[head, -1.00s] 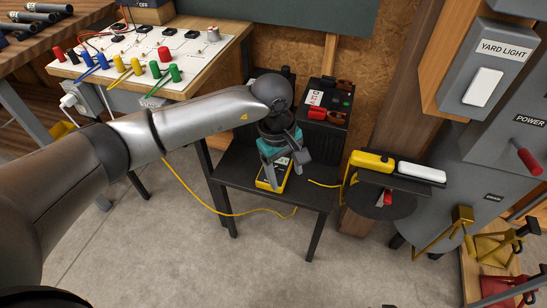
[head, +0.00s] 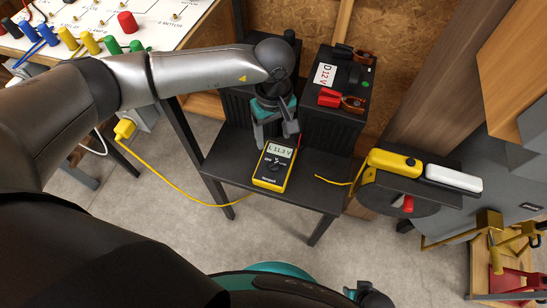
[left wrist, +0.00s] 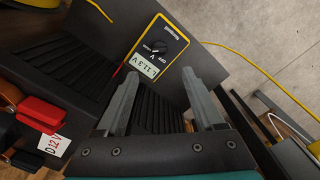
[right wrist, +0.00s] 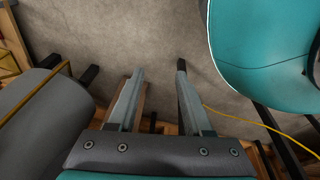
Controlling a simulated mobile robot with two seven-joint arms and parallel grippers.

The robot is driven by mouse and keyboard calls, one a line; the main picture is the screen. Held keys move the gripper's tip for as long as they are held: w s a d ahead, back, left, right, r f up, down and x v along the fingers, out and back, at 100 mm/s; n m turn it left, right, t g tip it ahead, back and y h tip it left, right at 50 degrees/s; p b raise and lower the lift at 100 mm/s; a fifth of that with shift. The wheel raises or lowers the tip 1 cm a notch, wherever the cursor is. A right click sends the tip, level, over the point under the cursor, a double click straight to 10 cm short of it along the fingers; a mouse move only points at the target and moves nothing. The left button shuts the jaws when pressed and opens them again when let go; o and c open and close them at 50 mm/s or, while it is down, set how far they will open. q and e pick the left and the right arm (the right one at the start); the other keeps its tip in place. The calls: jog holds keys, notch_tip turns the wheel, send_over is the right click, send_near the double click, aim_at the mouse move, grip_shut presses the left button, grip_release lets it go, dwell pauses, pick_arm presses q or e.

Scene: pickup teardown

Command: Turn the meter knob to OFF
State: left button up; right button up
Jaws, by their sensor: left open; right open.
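The yellow meter (head: 260,183) lies on the black stand (head: 222,158), with a dark knob (head: 274,168) on its face. Its lit display appears to read 11.3 V. In the left wrist view the meter (left wrist: 171,53) is beyond the fingers, with its knob (left wrist: 158,46) beyond the display. The knob's exact pointing is too small to tell. My left gripper (head: 275,137) is open and empty above the stand, just behind the meter's display end and apart from the knob. My right gripper (right wrist: 160,75) is open and empty over the floor.
A black 12 V battery (head: 336,115) with a red clamp (head: 329,97) stands behind the meter to the right. A yellow cable (head: 184,196) crosses the floor at left. A yellow device (head: 394,160) and a white one (head: 453,178) sit on a shelf at right.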

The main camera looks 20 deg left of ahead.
aim_at(274, 163)
pick_arm(q)
notch_tip(274, 163, down, 10)
jog(key=b, duration=0.3)
jog(key=shift+f, duration=0.15)
jog(key=shift+f+b, duration=0.65)
jog(key=shift+f, duration=0.55)
pick_arm(e)
jog(key=w+a+r, duration=0.4)
jog(key=w+r, duration=0.1)
jog(key=r, duration=0.2)
jog(key=shift+w, duration=0.2)
pick_arm(q)
jog(key=shift+c, duration=0.2)
pick_arm(e)
jog(key=shift+a+r, duration=0.1)
pick_arm(q)
jog(key=shift+w, duration=0.1)
grip_shut()
